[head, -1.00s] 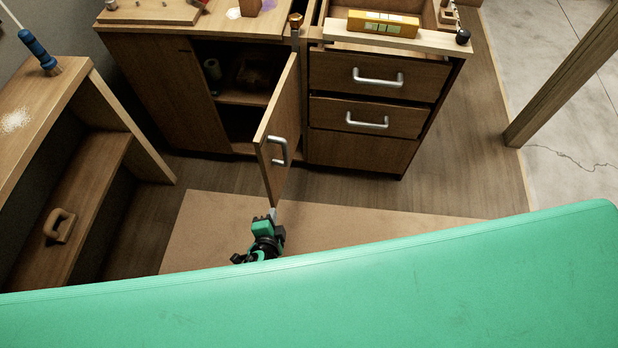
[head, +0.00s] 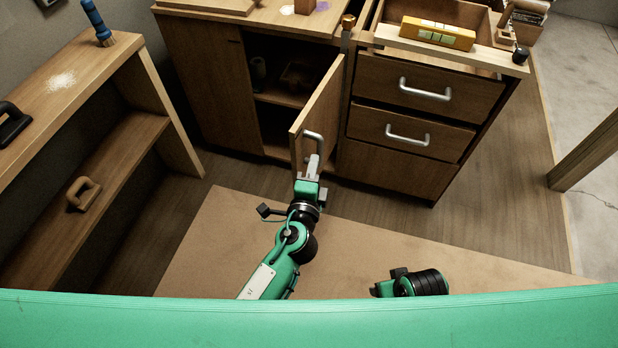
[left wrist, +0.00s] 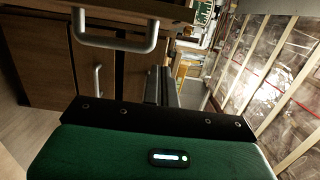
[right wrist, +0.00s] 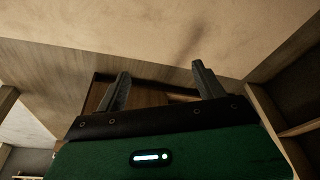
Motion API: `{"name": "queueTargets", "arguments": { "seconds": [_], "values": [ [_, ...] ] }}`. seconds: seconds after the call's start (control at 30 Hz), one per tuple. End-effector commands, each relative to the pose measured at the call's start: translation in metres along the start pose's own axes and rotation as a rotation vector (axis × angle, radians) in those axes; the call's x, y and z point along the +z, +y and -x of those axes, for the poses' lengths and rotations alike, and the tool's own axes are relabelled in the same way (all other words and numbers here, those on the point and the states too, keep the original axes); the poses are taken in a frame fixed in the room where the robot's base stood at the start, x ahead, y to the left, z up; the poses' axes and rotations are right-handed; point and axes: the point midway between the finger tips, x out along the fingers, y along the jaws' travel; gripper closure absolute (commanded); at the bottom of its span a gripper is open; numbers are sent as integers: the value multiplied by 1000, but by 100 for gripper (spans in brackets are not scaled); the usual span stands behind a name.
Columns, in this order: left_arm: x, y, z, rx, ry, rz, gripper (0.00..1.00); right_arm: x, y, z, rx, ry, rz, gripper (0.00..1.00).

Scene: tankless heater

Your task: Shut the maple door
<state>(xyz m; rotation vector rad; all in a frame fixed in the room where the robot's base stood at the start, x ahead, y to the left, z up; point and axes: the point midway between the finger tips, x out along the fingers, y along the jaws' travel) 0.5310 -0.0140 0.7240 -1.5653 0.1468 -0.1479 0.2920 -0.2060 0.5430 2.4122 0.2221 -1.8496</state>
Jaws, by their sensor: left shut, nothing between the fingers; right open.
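The maple door (head: 325,108) of the wooden cabinet stands open in the head view, swung out from its hinge side by the drawers. Its silver bar handle (head: 314,140) faces right and also shows at the top of the left wrist view (left wrist: 118,38). My left gripper (head: 312,168) is shut and empty, at the door's lower free end just below the handle; I cannot tell whether it touches. My right gripper (right wrist: 162,85) is open and empty, pointing at the cabinet from a distance. In the head view its wrist shows low, right of the left arm.
The cabinet's dark opening (head: 280,85) holds shelves with small items. Two drawers with handles (head: 425,90) are right of the door. A wooden shelf unit (head: 100,130) stands left. A tan mat (head: 215,240) covers the floor.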

Motion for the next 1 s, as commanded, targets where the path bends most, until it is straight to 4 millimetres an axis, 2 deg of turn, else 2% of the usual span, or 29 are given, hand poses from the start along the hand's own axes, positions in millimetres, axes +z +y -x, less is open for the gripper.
{"name": "queueTargets", "arguments": {
  "seconds": [0.03,0.17,0.3,0.43,1.0],
  "values": [
    [0,-2,-11,-2,0,0,100,1,0,-2,0,-5,0,29],
    [0,-2,-34,-1,0,0,100,2,0,-6,0,-8,0,29],
    [24,-1,-37,0,-1,-3,100,5,0,-17,-1,-22,0,29],
    [35,0,-40,0,0,-1,100,7,0,-23,-1,-27,0,29],
    [43,0,-41,1,7,0,100,8,0,-25,0,-29,0,29]
  ]
}}
